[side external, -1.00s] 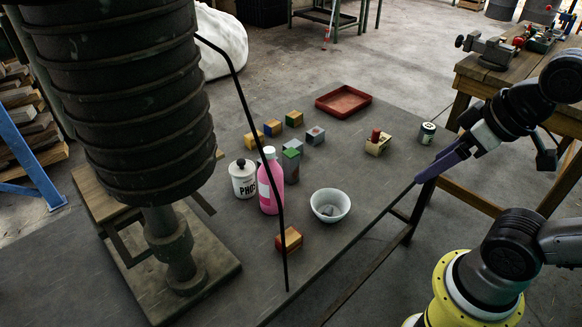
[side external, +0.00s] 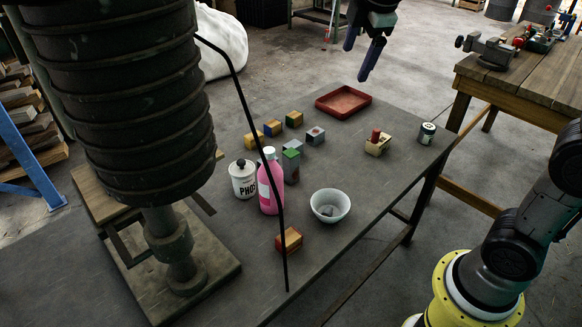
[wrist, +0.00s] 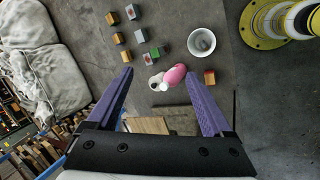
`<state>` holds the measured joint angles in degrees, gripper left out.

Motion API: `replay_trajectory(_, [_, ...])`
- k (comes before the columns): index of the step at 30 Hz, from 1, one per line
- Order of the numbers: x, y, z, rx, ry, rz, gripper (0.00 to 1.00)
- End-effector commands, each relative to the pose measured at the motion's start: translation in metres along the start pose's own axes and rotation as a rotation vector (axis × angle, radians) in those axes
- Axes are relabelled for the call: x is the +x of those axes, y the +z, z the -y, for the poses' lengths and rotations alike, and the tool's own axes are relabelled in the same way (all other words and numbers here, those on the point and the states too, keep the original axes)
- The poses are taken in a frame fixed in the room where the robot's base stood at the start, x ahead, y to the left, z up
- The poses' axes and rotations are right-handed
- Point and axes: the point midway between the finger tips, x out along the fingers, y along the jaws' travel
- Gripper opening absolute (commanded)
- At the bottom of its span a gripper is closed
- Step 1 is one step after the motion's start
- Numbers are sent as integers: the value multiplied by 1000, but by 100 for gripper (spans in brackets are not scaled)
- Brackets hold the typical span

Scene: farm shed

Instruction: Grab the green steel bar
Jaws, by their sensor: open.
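The green steel bar looks to be the upright grey block with a green top (side external: 296,172), standing on the dark table behind the pink bottle. In the wrist view, a small block with some green (wrist: 156,52) beside the bottle looks like the same one, but it is too small to be certain. My gripper (side external: 359,59) is open and empty, with purple fingers, high above the far side of the table and well apart from the bar. In the wrist view, my gripper (wrist: 159,75) has its fingers spread wide.
A pink bottle (side external: 268,188) and a white pot (side external: 242,180) stand close to the bar. A white bowl (side external: 330,205), several small blocks (side external: 273,127), a red tray (side external: 343,101) and a small tin (side external: 427,133) share the table. A thin black rod (side external: 262,150) crosses the side view.

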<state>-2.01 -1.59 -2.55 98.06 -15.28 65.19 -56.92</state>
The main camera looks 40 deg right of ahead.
Motion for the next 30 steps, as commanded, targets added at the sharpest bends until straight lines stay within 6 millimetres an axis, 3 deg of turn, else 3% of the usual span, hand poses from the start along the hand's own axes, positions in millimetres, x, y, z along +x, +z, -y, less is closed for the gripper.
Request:
replay_trajectory(1, [16, -10, -15, -53, -17, 22, 85])
replay_trajectory(6, [67, -40, -54, -214, -63, 86, 85])
replay_trajectory(13, [158, -78, -81, -382, -146, 162, 85])
replay_trajectory(17, [218, -97, -80, -436, -201, 199, 85])
replay_trajectory(21, [274, -110, -65, -469, -260, 226, 85])
replay_trajectory(24, [302, -113, -50, -487, -303, 239, 85])
replay_trajectory(30, [329, -112, -34, -504, -342, 252, 85])
